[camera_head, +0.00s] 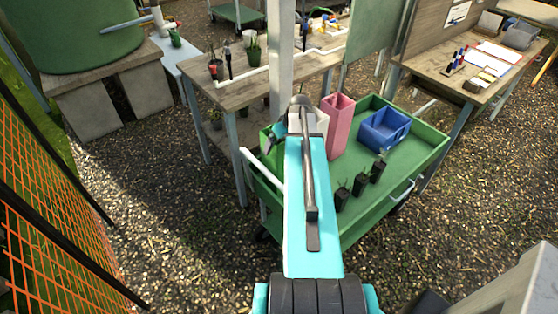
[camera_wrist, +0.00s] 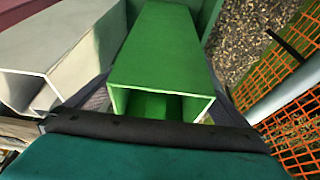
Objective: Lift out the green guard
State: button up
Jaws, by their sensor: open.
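The green guard (camera_wrist: 160,45) is a square, open-ended tube that fills the middle of the wrist view. It also shows in the head view (camera_head: 267,140), standing at the left end of the green cart and partly hidden by my arm. My gripper (camera_wrist: 158,100) is open, with one finger at each side of the green guard near its open end. I cannot tell whether either finger touches it. In the head view my arm hides most of the gripper.
A pale grey guard (camera_wrist: 65,50) stands just left of the green one. A pink guard (camera_head: 340,125), a blue crate (camera_head: 385,132) and small black pots (camera_head: 360,184) share the green cart (camera_head: 425,150). Orange mesh fencing (camera_head: 50,210) is at left. A white post rises behind my arm.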

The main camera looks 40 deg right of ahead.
jog(key=c, duration=1.3)
jog(key=shift+r, duration=0.15)
notch_tip(320, 180, up, 18)
jog(key=b, duration=0.5)
jog(key=shift+s, duration=0.1)
dwell(0.6)
